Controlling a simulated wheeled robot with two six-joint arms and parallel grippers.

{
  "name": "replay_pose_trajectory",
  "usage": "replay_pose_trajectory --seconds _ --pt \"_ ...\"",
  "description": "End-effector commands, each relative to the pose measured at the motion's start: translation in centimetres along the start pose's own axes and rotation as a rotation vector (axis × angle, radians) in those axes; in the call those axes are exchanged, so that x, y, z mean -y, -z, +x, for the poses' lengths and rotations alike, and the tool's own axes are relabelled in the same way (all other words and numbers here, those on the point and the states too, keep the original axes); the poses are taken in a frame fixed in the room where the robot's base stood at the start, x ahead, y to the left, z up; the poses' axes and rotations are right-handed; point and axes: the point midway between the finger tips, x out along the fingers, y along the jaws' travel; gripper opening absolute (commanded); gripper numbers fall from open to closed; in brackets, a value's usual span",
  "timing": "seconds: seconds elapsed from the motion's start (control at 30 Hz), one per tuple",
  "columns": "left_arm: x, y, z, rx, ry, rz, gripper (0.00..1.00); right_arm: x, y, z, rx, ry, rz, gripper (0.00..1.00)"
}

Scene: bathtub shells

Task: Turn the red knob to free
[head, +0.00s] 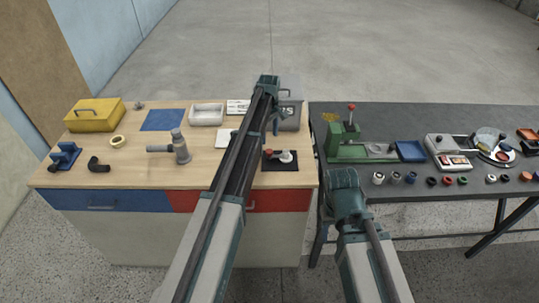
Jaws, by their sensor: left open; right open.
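A small red knob (269,153) sits on a white fitting (286,156) on a black square plate (280,166), near the front right of the wooden bench. My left gripper (277,126) hangs at the end of its outstretched arm above the bench, behind and above the plate. It is open and apart from the knob. My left arm passes just left of the plate. My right gripper (327,208) is low at the gap between the bench and the dark table, open, mostly hidden by my own wrist. Markings around the knob are too small to read.
The wooden bench (120,178) also holds a yellow box (94,117), a grey pipe fitting (180,147) and a white tray (206,115). A grey box (290,117) stands behind the plate. A green press (345,145) with a red-tipped lever stands on the dark table at right.

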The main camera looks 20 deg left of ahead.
Motion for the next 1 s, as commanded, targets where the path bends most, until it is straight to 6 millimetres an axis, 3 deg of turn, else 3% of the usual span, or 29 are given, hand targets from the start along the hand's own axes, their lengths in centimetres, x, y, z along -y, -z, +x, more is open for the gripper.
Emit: replay_pose_trajectory --seconds 0.03,0.5,0.9,1.0 --pt "0.0 0.0 1.5 0.0 0.0 0.0 0.69 0.1 0.1 1.5 0.0 0.0 -0.001 0.5" --pt "0.0 0.0 7.5 0.0 0.0 0.0 0.69 0.7 0.4 7.4 0.0 0.0 0.001 0.5" --pt "0.0 0.0 7.8 0.0 0.0 0.0 0.69 0.7 0.5 7.7 0.0 0.0 0.001 0.5" --pt "0.0 0.0 7.8 0.0 0.0 0.0 0.51 0.7 0.5 7.7 0.0 0.0 0.001 0.5"
